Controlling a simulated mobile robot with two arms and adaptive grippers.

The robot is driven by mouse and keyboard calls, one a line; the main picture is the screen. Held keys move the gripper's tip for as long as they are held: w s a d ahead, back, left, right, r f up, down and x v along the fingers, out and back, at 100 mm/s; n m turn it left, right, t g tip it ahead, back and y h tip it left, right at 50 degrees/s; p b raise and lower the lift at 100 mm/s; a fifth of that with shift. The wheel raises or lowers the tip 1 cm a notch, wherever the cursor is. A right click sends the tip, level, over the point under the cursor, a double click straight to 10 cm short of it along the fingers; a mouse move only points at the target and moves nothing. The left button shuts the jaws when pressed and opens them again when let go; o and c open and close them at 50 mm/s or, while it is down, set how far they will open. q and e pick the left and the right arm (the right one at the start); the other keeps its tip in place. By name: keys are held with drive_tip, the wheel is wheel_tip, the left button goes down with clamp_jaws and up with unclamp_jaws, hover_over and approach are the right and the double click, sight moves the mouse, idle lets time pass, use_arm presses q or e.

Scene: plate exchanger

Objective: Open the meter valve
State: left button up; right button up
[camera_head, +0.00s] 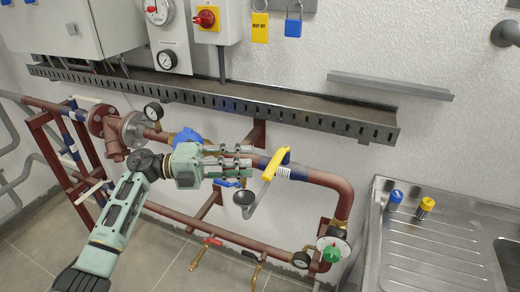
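A yellow lever handle (275,163) sits on the upper red-brown pipe (325,180), slanting up to the right, beside a blue and white band. I cannot tell for sure that it is the meter valve. A blue valve part (187,136) shows on the same pipe, partly hidden behind my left gripper. My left gripper (246,163) comes in from the left in front of the pipe, its fingers pointing right. The fingers look apart with nothing between them, and their tips are just left of the yellow handle. My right gripper is not in view.
A long slotted metal tray (215,98) runs along the wall above the pipes. Gauges (153,111), a green knob (331,254) and a lower pipe with a red-handled tap (213,240) are nearby. A steel sink unit (430,262) with blue and yellow items stands at right.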

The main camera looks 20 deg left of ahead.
sight(274, 163)
use_arm(q)
drive_tip(key=p+x, duration=0.1)
drive_tip(key=x, duration=0.1)
drive_tip(key=p+x, duration=0.1)
drive_tip(key=x, duration=0.1)
drive_tip(key=p+x, duration=0.1)
drive_tip(key=x, duration=0.2)
drive_tip(key=shift+s+d+r, duration=0.2)
drive_tip(key=shift+r, duration=0.15)
drive_tip(key=shift+w+d+f, duration=0.1)
drive_tip(key=shift+w+d, duration=0.05)
drive_tip(key=shift+d, duration=0.3)
drive_tip(key=shift+c, duration=0.9)
drive_tip(key=shift+f, duration=0.1)
drive_tip(key=c, duration=0.6)
clamp_jaws()
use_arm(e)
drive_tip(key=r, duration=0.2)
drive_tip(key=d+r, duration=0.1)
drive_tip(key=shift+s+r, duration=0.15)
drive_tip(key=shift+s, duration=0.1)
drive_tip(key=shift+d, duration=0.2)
